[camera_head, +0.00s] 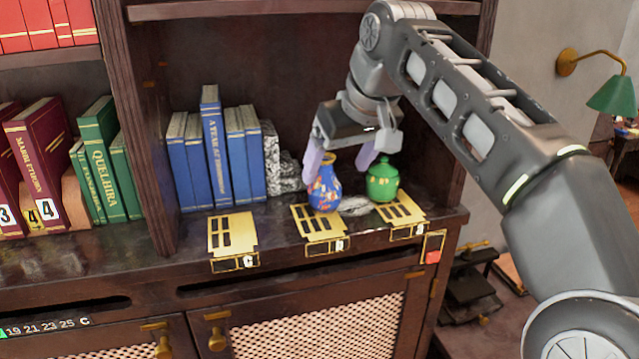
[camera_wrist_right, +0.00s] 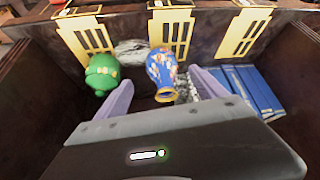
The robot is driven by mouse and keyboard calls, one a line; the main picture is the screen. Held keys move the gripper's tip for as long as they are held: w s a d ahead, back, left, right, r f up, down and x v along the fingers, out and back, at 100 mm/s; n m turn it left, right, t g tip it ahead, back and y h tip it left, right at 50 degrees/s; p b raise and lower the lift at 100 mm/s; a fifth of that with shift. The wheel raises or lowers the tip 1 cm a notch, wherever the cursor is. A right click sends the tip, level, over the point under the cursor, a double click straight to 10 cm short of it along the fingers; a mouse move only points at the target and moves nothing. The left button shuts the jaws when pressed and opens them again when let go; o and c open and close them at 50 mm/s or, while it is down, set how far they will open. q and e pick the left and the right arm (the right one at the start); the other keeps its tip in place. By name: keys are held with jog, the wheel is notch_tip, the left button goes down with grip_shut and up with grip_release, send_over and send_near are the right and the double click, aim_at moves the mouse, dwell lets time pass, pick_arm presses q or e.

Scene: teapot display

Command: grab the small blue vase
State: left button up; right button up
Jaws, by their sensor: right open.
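The small blue vase (camera_head: 325,186) stands upright on the shelf ledge at the middle gold plate. It is blue with orange and white patterning. My right gripper (camera_head: 341,165) reaches down from behind and above it, open, with one purple-grey finger close to the vase and the other near the green jar. In the right wrist view the vase (camera_wrist_right: 162,75) lies ahead of the open fingers (camera_wrist_right: 160,95), nearer the right-hand finger in that picture. Nothing is held. In the head view I cannot tell whether the finger touches the vase. My left gripper is not in view.
A green lidded jar (camera_head: 383,180) stands just right of the vase. Gold slotted plates (camera_head: 232,232) lie along the ledge (camera_head: 190,250). Blue books (camera_head: 195,160) and a grey stone-like bookend (camera_head: 284,170) stand behind. A shelf board (camera_head: 250,9) is above.

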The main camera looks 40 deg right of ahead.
aim_at(331, 180)
jog(key=shift+b+x, duration=1.2)
jog(key=shift+x, duration=0.3)
jog(key=shift+r, duration=0.1)
jog(key=shift+w+f, duration=0.2)
jog(key=shift+f, duration=0.25)
jog(key=x, duration=0.4)
jog(key=shift+w+a+f, duration=0.1)
jog(key=shift+w+a, duration=0.05)
jog(key=shift+w, duration=0.05)
jog(key=shift+c, duration=0.4)
jog(key=c, duration=1.5)
